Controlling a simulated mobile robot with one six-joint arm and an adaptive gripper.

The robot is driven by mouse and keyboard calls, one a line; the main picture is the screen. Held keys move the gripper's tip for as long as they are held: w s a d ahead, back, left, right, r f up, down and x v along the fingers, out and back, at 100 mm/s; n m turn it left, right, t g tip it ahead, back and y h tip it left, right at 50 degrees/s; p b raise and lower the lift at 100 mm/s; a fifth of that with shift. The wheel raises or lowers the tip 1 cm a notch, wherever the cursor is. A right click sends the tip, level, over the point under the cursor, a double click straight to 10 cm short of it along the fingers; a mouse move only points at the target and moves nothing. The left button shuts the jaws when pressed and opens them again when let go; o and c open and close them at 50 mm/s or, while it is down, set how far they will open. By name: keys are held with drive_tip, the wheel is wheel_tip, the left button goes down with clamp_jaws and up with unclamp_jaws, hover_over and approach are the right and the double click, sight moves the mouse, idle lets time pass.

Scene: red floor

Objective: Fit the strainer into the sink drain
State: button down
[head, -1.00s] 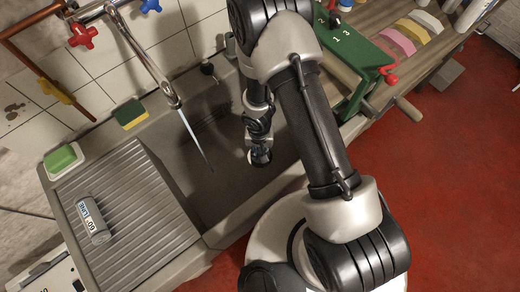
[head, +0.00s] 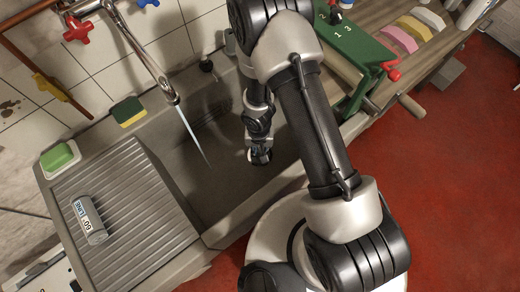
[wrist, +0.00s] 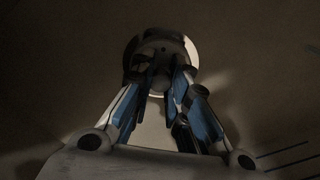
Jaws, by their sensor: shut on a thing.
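My gripper (head: 259,157) is low inside the grey sink basin (head: 190,170), pointing down. In the wrist view its blue-sided fingers (wrist: 160,80) close on a dark middle part of a round piece with a pale, bright rim. This piece looks like the strainer (wrist: 192,52). It is dim, and the fingers cover much of it. I cannot make out the drain hole apart from it, nor tell whether the piece is seated or held above the bottom.
A tap (head: 167,90) on the left runs a thin stream into the basin. A ribbed drainboard (head: 130,205) holds a grey labelled cylinder (head: 88,219). A sponge (head: 128,111) and green soap (head: 60,157) lie on the rim. A green tool (head: 350,65) stands on the right bench.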

drive_tip(key=shift+f+b, duration=0.4)
drive_tip(key=shift+b, duration=0.05)
idle(0.3)
drive_tip(key=c, duration=1.5)
unclamp_jaws()
drive_tip(key=shift+r, duration=0.15)
wheel_tip(320, 180, up, 12)
drive_tip(key=shift+a+f, duration=0.1)
